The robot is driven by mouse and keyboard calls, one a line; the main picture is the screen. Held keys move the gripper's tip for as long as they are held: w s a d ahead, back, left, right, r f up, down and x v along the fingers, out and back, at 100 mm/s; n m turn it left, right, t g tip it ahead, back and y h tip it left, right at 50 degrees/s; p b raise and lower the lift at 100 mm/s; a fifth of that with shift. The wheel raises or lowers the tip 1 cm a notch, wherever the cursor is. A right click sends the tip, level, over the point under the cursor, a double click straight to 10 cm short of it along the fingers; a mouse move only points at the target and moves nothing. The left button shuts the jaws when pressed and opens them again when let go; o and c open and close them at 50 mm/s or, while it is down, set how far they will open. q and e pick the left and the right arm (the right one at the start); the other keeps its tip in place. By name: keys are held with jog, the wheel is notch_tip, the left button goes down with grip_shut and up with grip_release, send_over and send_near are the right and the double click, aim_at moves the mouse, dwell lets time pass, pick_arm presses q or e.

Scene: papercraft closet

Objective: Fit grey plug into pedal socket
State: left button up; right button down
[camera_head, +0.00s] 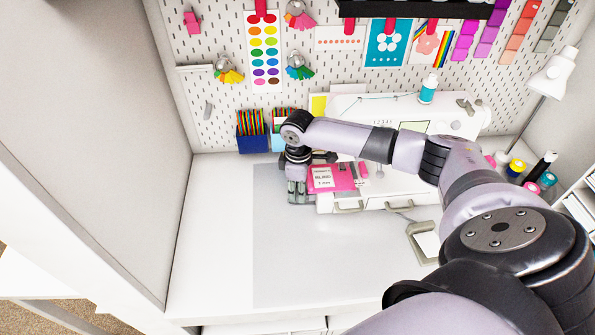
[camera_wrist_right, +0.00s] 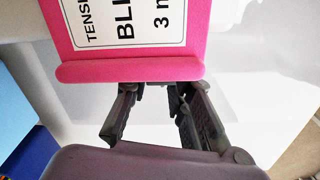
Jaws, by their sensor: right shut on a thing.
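My right gripper (camera_head: 297,194) points down at the left end of the white sewing machine (camera_head: 395,108), just left of a pink label block (camera_head: 345,188). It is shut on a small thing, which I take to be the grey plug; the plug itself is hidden. In the right wrist view the pink block (camera_wrist_right: 130,70) covers the fingertips of my right gripper (camera_wrist_right: 155,92). I cannot make out the pedal socket. The foot pedal (camera_head: 423,244), pale with a grey frame, lies in front of the machine with a cable near it. My left gripper is not in view.
A pale mat (camera_head: 310,260) covers the table front and is clear. Blue pencil boxes (camera_head: 252,138) stand behind the gripper. Thread spools (camera_head: 532,189) and a white lamp (camera_head: 555,75) are at the right. A pegboard closes the back; a white wall stands left.

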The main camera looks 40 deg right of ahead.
jog(key=shift+s+d, duration=0.1)
jog(key=shift+d, duration=0.15)
dwell(0.6)
jog(key=c, duration=1.4)
grip_release()
jog(key=shift+d, duration=0.1)
jog(key=shift+o, duration=0.4)
jog(key=shift+s, duration=0.2)
notch_tip(320, 180, up, 12)
jog(key=shift+s, duration=0.1)
